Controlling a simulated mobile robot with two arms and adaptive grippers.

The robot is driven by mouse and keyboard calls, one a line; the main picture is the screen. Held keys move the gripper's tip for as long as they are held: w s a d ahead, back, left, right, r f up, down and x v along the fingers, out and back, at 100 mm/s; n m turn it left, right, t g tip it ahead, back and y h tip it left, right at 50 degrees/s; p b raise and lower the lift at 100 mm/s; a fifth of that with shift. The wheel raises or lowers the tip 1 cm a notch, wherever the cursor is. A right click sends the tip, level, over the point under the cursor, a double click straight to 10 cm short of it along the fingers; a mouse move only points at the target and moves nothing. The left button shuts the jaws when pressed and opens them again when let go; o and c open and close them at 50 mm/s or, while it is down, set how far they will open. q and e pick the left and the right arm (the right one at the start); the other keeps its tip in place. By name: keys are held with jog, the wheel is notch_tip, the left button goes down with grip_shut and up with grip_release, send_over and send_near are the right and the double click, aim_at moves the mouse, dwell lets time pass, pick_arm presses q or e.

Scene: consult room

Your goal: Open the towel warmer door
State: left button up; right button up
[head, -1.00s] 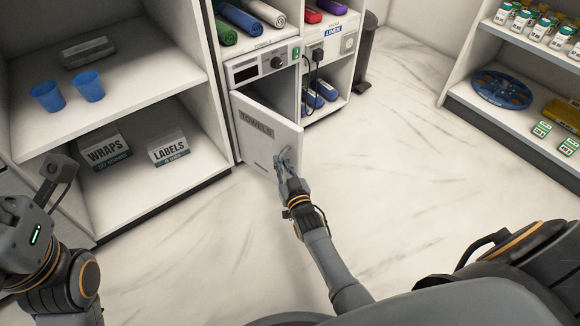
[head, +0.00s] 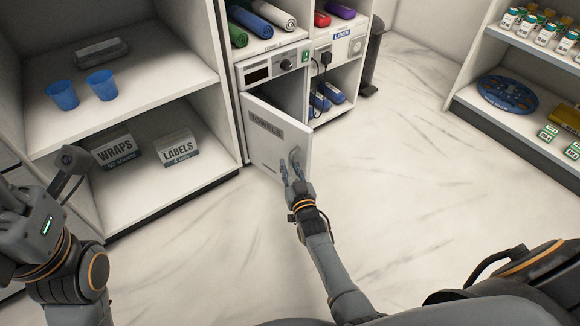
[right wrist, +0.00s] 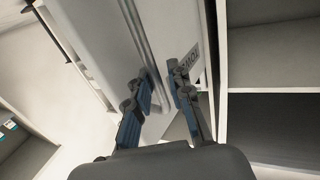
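The towel warmer's white door (head: 268,150), marked TOWELS, stands partly open. It is hinged at its left, and a dark gap shows behind it. A grey handle (head: 295,156) is near its free right edge. My right gripper (head: 291,170) is in front of the door's outer face, at the handle. In the right wrist view, its two fingers (right wrist: 157,88) are spread, with a gap between them and the door behind. Contact with the handle cannot be made out. My left gripper (head: 25,222) is at the left edge of the head view, with its fingertips unclear.
The warmer's control panel (head: 272,66) is above the door. A left shelf unit (head: 130,133) holds blue cups (head: 82,90) and two labelled boxes (head: 150,150). A power cord (head: 322,80) hangs right of the opening. The marble floor (head: 410,190) to the right is clear.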

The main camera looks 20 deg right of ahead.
jog(key=shift+a, duration=0.15)
jog(key=s, duration=0.7)
jog(key=shift+s+a, duration=0.2)
jog(key=shift+a, duration=0.15)
